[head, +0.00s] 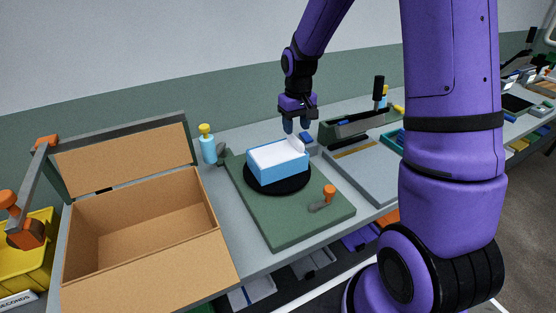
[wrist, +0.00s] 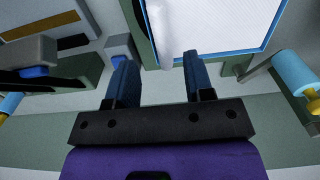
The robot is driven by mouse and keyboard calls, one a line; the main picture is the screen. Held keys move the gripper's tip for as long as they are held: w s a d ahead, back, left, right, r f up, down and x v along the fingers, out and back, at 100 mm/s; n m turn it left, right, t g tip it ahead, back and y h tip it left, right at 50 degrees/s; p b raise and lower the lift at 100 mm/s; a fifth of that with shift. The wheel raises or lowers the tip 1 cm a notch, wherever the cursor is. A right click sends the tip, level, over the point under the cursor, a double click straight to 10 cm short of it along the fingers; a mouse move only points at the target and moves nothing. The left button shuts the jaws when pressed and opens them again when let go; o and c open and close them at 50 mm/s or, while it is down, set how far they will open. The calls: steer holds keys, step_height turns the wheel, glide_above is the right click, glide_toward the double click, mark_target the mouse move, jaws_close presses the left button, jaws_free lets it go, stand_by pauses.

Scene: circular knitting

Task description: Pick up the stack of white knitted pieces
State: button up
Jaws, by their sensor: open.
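The white knitted pieces (head: 275,153) lie in a light-blue open-topped holder (head: 284,172) on a black round plate (head: 262,189), which rests on a green mat. A white flap rises at their right end. In the wrist view, the ribbed white top (wrist: 215,25) shows inside the blue rim (wrist: 262,49), at the upper right. My gripper (head: 296,127) is open and empty, above and just behind the right end of the holder. In the wrist view, the two blue fingers of my gripper (wrist: 158,72) are apart with nothing between them. How many pieces are stacked cannot be told.
An open cardboard box (head: 140,225) stands at the left. An orange-handled tool (head: 323,198) lies on the green mat (head: 290,232). A light-blue bottle with a yellow cap (head: 208,147) stands behind the mat. A green-grey fixture (head: 352,128) stands close to my gripper's right.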

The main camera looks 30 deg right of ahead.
mark_target(296, 137)
steer(key=f, duration=0.4)
steer(key=shift+s+a+f, duration=0.15)
steer(key=shift+s+f, duration=0.1)
steer(key=shift+f, duration=0.15)
jaws_close()
